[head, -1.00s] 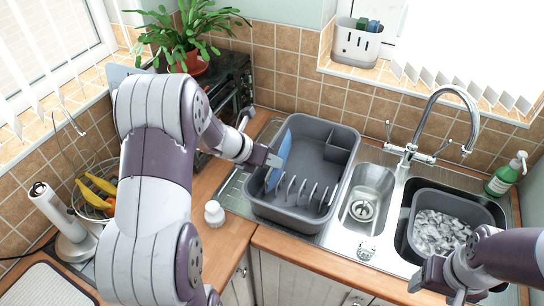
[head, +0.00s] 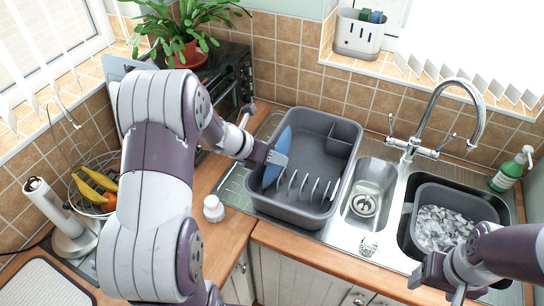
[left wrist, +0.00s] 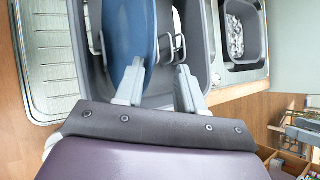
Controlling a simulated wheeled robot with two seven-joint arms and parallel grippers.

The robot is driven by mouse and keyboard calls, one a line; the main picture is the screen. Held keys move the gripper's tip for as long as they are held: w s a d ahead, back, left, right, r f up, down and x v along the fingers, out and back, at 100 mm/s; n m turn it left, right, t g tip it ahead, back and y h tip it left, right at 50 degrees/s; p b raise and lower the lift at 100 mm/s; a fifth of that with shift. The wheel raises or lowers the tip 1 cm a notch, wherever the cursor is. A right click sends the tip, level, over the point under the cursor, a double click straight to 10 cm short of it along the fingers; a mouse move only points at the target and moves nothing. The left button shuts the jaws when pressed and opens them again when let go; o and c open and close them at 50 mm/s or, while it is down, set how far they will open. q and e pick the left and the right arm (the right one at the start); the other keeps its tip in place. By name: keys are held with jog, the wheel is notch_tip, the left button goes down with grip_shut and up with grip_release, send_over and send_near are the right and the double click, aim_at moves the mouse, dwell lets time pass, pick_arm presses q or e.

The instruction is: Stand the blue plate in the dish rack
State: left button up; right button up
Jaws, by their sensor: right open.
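The blue plate (head: 279,157) stands on edge, slightly tilted, at the left side of the grey dish rack (head: 317,130), by the row of grey prongs. In the left wrist view the plate (left wrist: 130,30) lies just beyond the fingers, with its lower part behind one finger. My left gripper (head: 277,158) is at the plate's edge. Its fingers are apart in the left wrist view (left wrist: 160,88), with no plate visibly clamped between them; whether one finger touches the plate is unclear. My right gripper (head: 437,284) is open and empty, low in front of the sink.
The rack sits on the steel drainer left of the sink (head: 366,193). A small white bottle (head: 213,209) stands on the wooden counter. The rack's right part is empty.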

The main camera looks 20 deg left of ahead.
pick_arm(q)
jog(key=shift+r, duration=0.1)
jog(key=shift+s+a+r, duration=0.15)
jog(key=v, duration=1.2)
jog(key=shift+b, duration=0.3)
jog(key=shift+s+a, duration=0.1)
